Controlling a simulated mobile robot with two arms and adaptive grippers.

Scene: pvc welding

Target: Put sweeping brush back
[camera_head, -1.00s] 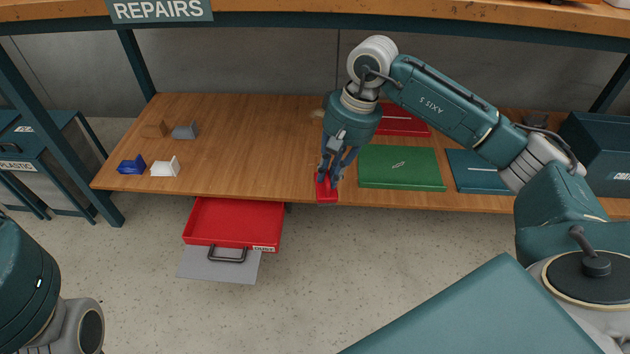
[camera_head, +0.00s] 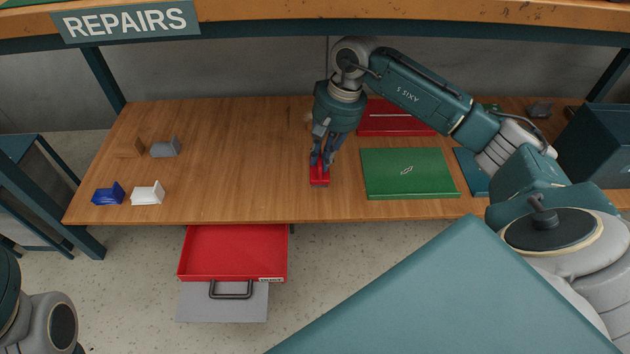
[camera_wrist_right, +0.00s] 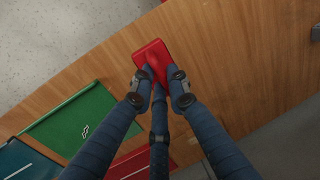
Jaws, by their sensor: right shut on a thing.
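The sweeping brush (camera_head: 319,177) is a small red piece at the table's middle, left of the green case. My right gripper (camera_head: 321,163) points down over it and is shut on it. In the right wrist view the brush's red top (camera_wrist_right: 152,55) shows between and beyond the fingertips (camera_wrist_right: 158,80). The fingers hide part of it, and I cannot tell whether it touches the tabletop. My left gripper is not in view; only part of my left arm shows at the lower left.
The wooden table (camera_head: 240,185) has clear room left of the brush. Blue (camera_head: 108,194), white (camera_head: 148,193), grey (camera_head: 165,148) and brown (camera_head: 130,148) blocks stand at its left. A green case (camera_head: 408,174) and a red case (camera_head: 395,118) lie right. An open red drawer (camera_head: 233,252) juts out below the front edge.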

